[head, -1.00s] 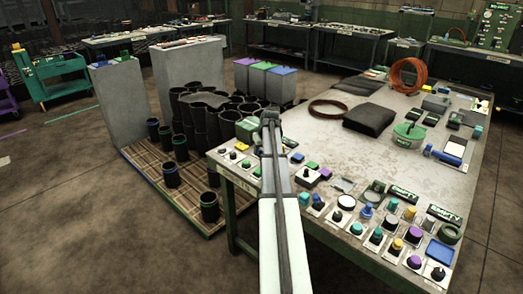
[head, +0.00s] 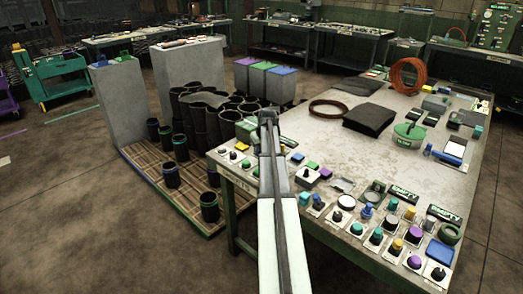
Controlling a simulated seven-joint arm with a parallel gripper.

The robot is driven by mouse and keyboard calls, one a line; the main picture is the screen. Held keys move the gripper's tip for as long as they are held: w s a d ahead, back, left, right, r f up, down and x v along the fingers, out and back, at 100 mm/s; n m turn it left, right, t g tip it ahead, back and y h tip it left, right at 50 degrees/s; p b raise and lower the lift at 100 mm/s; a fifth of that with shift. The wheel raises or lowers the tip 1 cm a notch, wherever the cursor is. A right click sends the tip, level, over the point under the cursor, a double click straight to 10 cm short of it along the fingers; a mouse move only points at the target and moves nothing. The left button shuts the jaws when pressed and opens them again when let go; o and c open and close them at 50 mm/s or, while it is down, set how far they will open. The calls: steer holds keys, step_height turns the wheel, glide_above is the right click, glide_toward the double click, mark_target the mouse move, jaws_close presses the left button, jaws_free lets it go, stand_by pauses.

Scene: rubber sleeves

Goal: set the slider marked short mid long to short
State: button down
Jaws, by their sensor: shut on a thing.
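My arm reaches from the bottom middle of the head view to the left end of the workbench (head: 345,155). My gripper (head: 268,119) is at its far end, over the bench's left part near a green-topped box. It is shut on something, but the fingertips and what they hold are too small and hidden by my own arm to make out. I cannot pick out the slider marked short mid long. Its labels cannot be read at this size, and my arm covers part of the controls there.
Knobs and buttons line the bench's front edge, among them a black knob (head: 437,273) at the right end. A dark folded cloth (head: 370,121), an orange coil (head: 408,75) and a green lidded pot (head: 409,134) lie further back. Black sleeves (head: 209,207) stand on a slatted pallet left of the bench.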

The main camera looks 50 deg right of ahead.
steer(key=shift+w, duration=1.2)
steer(key=c, duration=1)
jaws_free()
steer(key=shift+c, duration=0.2)
steer(key=shift+s, duration=0.1)
steer(key=v, duration=1.3)
steer(key=shift+s+r, duration=0.2)
steer(key=shift+r, duration=0.15)
